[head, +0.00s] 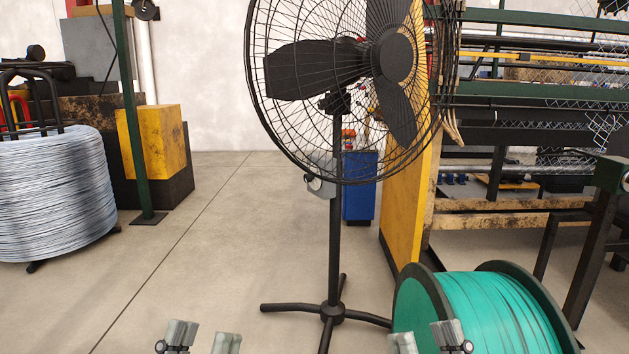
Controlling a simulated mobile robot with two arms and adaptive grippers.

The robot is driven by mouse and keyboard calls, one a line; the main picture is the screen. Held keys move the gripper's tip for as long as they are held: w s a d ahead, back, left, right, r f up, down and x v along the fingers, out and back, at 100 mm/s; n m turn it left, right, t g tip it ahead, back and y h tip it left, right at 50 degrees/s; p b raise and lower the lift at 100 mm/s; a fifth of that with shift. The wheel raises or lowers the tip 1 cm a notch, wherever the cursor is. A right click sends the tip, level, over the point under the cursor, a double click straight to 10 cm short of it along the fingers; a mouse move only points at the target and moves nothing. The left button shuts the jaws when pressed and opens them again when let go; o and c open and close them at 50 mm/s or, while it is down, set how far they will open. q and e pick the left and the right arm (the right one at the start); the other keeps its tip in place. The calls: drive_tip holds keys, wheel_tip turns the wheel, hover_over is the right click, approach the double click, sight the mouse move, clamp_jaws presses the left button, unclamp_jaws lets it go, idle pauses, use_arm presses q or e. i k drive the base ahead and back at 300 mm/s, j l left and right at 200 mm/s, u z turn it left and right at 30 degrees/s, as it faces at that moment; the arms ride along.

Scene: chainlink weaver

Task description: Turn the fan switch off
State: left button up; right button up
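A large black pedestal fan (392,55) stands ahead of me on a black pole and a legged base (333,312). A small grey switch box (325,178) is on the pole just below the fan cage, with a round knob (314,184) on its front. The switch position is too small to tell. My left gripper (203,341) is at the bottom edge, left of the fan base, with its fingers apart and nothing between them. My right gripper (427,341) is at the bottom edge, right of the base, fingers also apart. Both are well short of the switch.
A teal spool (500,310) stands at the lower right, close to my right gripper. A wire coil (55,195) and a yellow block (155,140) are at the left. A yellow machine panel (408,205) and a blue box (358,188) stand behind the fan. The floor left of the fan is clear.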

sight(308, 178)
drive_tip(key=i+j+z, duration=0.55)
drive_tip(key=i+j, duration=0.15)
drive_tip(key=j, duration=0.25)
drive_tip(key=i+j+z, duration=0.2)
drive_tip(key=j, duration=0.15)
drive_tip(key=i+j+z, duration=0.2)
drive_tip(key=j, duration=0.2)
drive_tip(key=i+j+z, duration=0.2)
drive_tip(key=j, duration=0.25)
drive_tip(key=k, duration=0.05)
